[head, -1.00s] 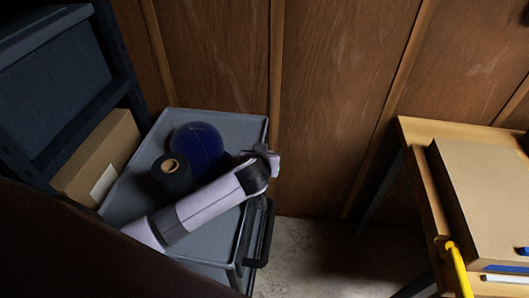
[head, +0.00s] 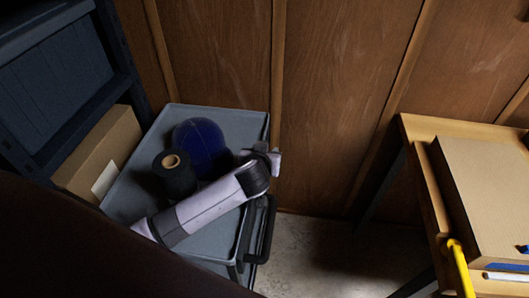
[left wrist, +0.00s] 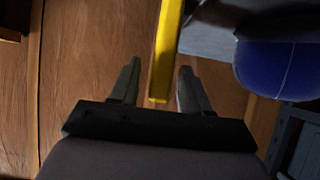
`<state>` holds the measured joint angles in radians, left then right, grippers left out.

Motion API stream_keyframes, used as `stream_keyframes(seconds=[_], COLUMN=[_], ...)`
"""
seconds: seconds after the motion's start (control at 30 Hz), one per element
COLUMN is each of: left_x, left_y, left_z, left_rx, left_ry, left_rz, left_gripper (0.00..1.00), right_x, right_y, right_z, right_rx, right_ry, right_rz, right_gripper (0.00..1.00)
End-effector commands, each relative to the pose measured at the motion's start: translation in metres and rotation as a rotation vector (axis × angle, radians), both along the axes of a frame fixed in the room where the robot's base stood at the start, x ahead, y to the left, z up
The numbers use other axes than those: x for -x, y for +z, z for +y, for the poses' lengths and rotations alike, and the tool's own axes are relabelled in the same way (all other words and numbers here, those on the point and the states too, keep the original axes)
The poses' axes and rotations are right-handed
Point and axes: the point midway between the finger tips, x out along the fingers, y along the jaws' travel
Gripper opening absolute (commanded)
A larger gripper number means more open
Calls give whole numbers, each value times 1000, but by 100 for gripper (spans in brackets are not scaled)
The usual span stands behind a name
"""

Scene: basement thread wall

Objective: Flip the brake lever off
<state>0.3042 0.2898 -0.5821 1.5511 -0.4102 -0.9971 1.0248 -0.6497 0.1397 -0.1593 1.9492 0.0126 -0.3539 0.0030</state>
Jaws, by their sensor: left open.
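A yellow bar (left wrist: 168,45), which looks like the brake lever, runs down from the top of the left wrist view. Its lower end lies between the two fingers of my left gripper (left wrist: 159,68), which is open, with a visible gap on each side. I cannot tell how deep the bar sits between the fingers. In the head view my left gripper (head: 268,158) is at the right edge of the grey cart (head: 218,115). Its fingers and this bar are hidden there. My right gripper is not in view.
A dark blue ball (head: 198,145) and a black spool (head: 172,178) stand on the cart. A cardboard box (head: 103,150) is on a shelf at left. At right, a table (head: 425,125) holds a large box (head: 485,185); another yellow piece (head: 459,265) shows there. Open floor lies between.

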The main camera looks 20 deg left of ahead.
Motion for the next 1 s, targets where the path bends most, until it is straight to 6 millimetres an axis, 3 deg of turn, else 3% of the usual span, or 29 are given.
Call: stream_keyframes(seconds=[0.6,1.0], left_x=[52,58], left_y=[33,37], left_z=[-14,-15], left_rx=[2,-1], left_ry=[0,1], left_rz=[1,0], left_gripper=[47,47], right_x=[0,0], right_y=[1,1], right_z=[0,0], right_rx=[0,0], right_ry=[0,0], right_rz=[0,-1], right_gripper=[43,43])
